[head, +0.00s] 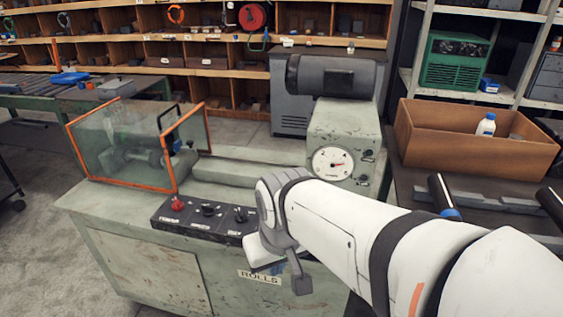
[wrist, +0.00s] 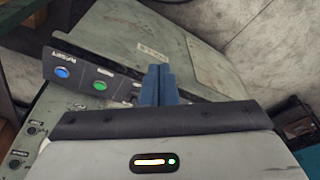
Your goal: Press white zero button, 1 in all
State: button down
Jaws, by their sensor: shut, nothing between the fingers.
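A black control panel (head: 205,215) sits on the front top edge of the green machine, with a red knob (head: 177,203) and dark switches; my arm covers its right end in the head view. The wrist view shows a blue button (wrist: 62,72) and a green button (wrist: 100,86) on the panel (wrist: 80,72). I cannot make out a white button; the panel beyond the green button is partly behind my fingers. My gripper (wrist: 158,68) is shut and empty, its blue fingers over the panel just right of the green button. I cannot tell whether they touch it.
A dial gauge (head: 333,164) stands on a grey-green housing behind my arm. An orange-framed clear guard (head: 140,145) stands at the machine's left. A wooden box (head: 475,150) holding a white bottle (head: 486,125) is at right.

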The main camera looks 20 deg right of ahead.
jog(key=w+a+f+m+g+y+b, duration=0.1)
jog(key=w+a+f+m+y+b, duration=0.2)
jog(key=f+m+y+b, duration=0.35)
jog(key=w+d+f+m+t+y+b, duration=0.1)
jog(key=w+d+f+m+t+y, duration=0.35)
jog(key=w+m+t, duration=0.35)
jog(key=w+d+f+m+t+h+b, duration=0.1)
jog(key=w+d+m+t+h, duration=0.1)
jog(key=d, duration=0.5)
jog(key=w+d+f+m+t+h+b, duration=0.1)
jog(key=d+m+t+h, duration=0.2)
jog(key=d, duration=0.4)
jog(key=w+d+f+m+t+h+b, duration=0.1)
jog(key=w+d+f+m+t+h, duration=0.1)
jog(key=d+m, duration=0.3)
jog(key=shift+w+d+f+h, duration=0.15)
jog(key=shift+d+h, duration=0.1)
jog(key=shift+d, duration=0.35)
jog(key=shift+w+d+r+h, duration=0.15)
jog(key=shift+d+h, duration=0.1)
jog(key=shift+d, duration=0.35)
